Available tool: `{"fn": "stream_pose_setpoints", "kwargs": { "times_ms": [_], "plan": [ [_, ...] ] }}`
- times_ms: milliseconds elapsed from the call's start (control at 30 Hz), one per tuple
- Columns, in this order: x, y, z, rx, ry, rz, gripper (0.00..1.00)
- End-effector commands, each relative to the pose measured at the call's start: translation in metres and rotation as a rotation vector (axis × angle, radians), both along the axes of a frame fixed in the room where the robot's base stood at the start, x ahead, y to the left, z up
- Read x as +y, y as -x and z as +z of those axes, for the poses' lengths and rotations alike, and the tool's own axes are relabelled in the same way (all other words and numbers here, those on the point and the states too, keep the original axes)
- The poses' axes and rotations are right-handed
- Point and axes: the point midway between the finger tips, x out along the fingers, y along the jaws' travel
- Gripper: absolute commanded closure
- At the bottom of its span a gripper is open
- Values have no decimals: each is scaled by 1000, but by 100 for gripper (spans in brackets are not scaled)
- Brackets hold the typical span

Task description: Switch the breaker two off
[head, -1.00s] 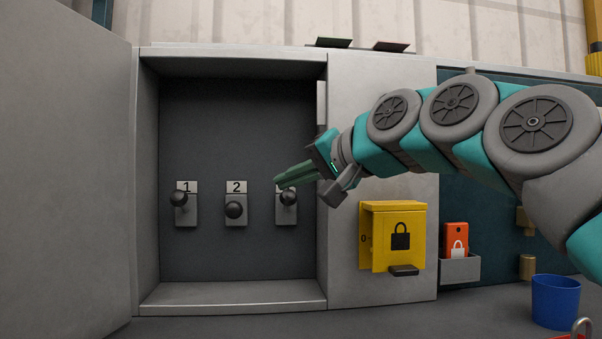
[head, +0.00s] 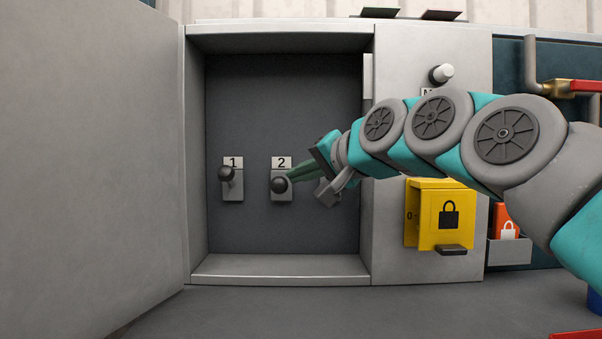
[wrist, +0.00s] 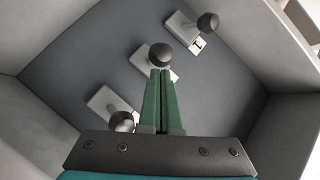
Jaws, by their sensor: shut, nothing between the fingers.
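Breaker two (head: 284,196) is the grey plate with a dark round knob under the "2" label in the open cabinet. Its knob sits lower on its plate than breaker one's knob does. My gripper (head: 291,179) is shut and empty, its green fingers pointing left at breaker two's knob from the right. In the wrist view the closed fingertips (wrist: 161,72) end right at the knob (wrist: 159,55). I cannot tell whether they touch it. Breaker one (head: 232,188) is to the left, its knob raised. The third breaker, mostly hidden by my gripper in the head view, shows at lower left in the wrist view (wrist: 121,121).
The cabinet's side walls and bottom ledge (head: 280,268) enclose the breakers. The open door (head: 110,150) stands at left. A yellow lock box (head: 430,235) and an orange tag (head: 507,220) in a grey holder are right of the cabinet, below my arm.

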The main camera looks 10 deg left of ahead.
Motion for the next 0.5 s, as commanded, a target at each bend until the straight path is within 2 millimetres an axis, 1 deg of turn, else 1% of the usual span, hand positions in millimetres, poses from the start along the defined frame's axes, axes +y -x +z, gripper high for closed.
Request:
{"fn": "stream_pose_setpoints", "kwargs": {
  "times_ms": [233,500],
  "plan": [
    [0,2,-7,-35,-8,1,100],
    [-1,3,-8,-75,-18,1,100]
  ]
}}
